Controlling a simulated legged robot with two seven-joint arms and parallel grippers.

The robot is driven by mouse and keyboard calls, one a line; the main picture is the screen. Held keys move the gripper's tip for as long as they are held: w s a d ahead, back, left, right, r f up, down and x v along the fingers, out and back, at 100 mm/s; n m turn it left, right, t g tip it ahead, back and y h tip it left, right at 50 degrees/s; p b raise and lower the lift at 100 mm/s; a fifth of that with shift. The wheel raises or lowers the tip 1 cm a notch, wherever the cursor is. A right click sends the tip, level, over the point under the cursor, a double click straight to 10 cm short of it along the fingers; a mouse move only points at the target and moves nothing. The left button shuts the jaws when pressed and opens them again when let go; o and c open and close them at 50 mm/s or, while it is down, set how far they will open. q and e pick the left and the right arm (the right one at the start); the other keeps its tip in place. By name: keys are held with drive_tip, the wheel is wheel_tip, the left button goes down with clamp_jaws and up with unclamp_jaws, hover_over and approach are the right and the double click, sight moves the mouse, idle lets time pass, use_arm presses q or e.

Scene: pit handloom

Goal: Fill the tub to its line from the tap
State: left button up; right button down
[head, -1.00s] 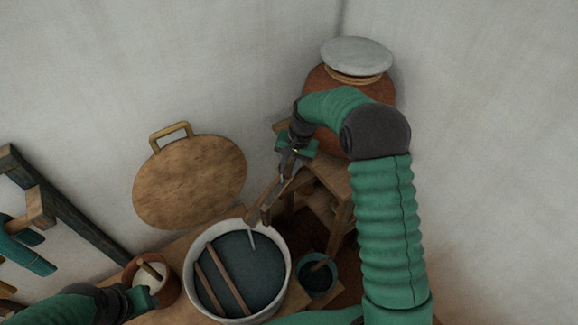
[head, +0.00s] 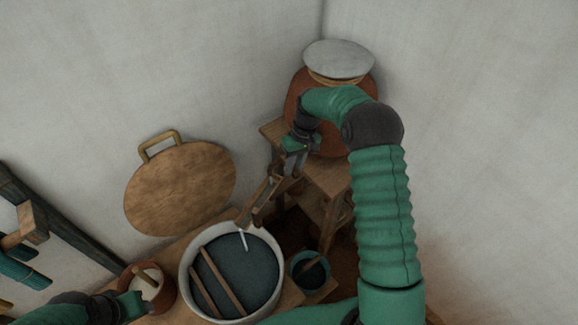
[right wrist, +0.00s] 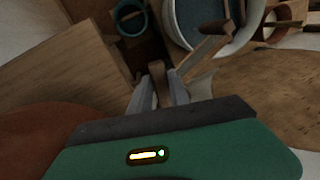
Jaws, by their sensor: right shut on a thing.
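The pale round tub (head: 184,270) stands at bottom centre, holding dark blue-green liquid (head: 255,268). Two wooden sticks (head: 222,280) lie across it. A thin white stream (head: 243,241) falls into it from the end of a wooden spout (head: 252,207). My right gripper (head: 291,170) is in front of the brown clay jar, at the spout's upper end. In the right wrist view, its fingers (right wrist: 158,88) are shut on a small wooden tap piece (right wrist: 157,70). My left gripper (head: 128,304) is at lower left beside a small pot; its fingers are unclear. I cannot make out the tub's line.
The clay jar (head: 300,88) with a grey lid (head: 338,58) stands on a wooden stool (head: 325,176). A small teal bucket (head: 292,268) is right of the tub. A round wooden lid (head: 180,190) leans on the wall. A small brown pot (head: 164,292) is left of the tub.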

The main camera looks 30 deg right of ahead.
drive_tip(key=shift+w+d+n, duration=0.15)
drive_tip(key=shift+d+n, duration=0.55)
drive_tip(key=shift+n, duration=0.2)
drive_tip(key=shift+r, duration=0.1)
drive_tip(key=c, duration=1.3)
unclamp_jaws()
drive_tip(key=shift+c, duration=0.2)
drive_tip(key=shift+o, duration=0.5)
drive_tip(key=shift+d, duration=0.1)
drive_tip(key=d+r, duration=0.3)
drive_tip(key=r, duration=1.3)
drive_tip(key=shift+w+d+b, duration=0.2)
drive_tip(key=shift+w+b, duration=0.15)
drive_tip(key=shift+b, duration=0.1)
